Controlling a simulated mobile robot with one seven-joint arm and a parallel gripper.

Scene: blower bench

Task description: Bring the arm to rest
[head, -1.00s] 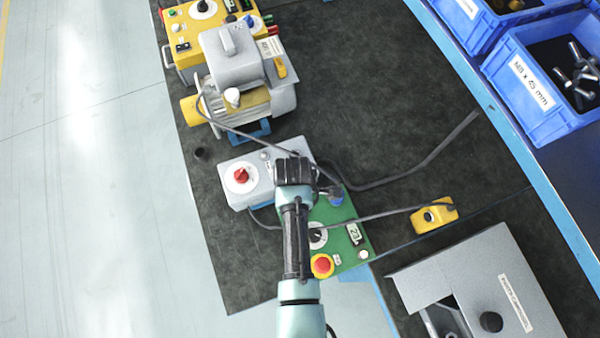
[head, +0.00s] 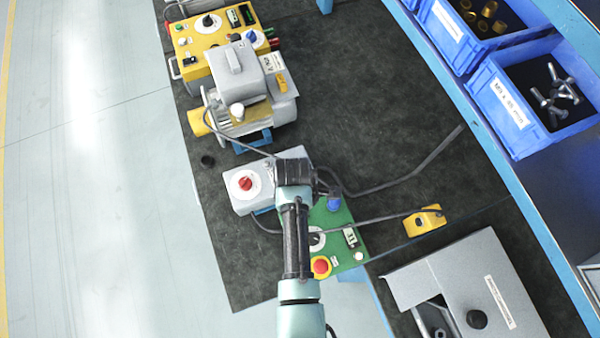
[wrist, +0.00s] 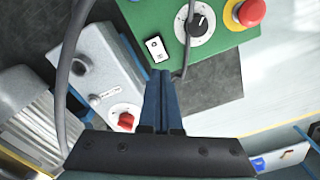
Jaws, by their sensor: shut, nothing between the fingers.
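My gripper (wrist: 161,88) is shut and empty in the wrist view, its two dark fingers together. In the head view my arm reaches up from the bottom edge, and its dark wrist covers the fingers. It hangs over the gap between a grey box with a red knob (head: 242,190) and a green panel (head: 345,255). In the wrist view the fingertips show just below the green panel's edge (wrist: 220,45), with the grey box (wrist: 98,60) to their left. I cannot tell whether the fingers touch anything.
A blower unit (head: 240,85) and a yellow control box (head: 195,50) stand at the upper left. A yellow block (head: 424,220) ends a cable at the right. A grey case (head: 470,285) is at lower right. Blue bins (head: 500,105) line the upper right. Dark mat (head: 350,100) is mostly bare there.

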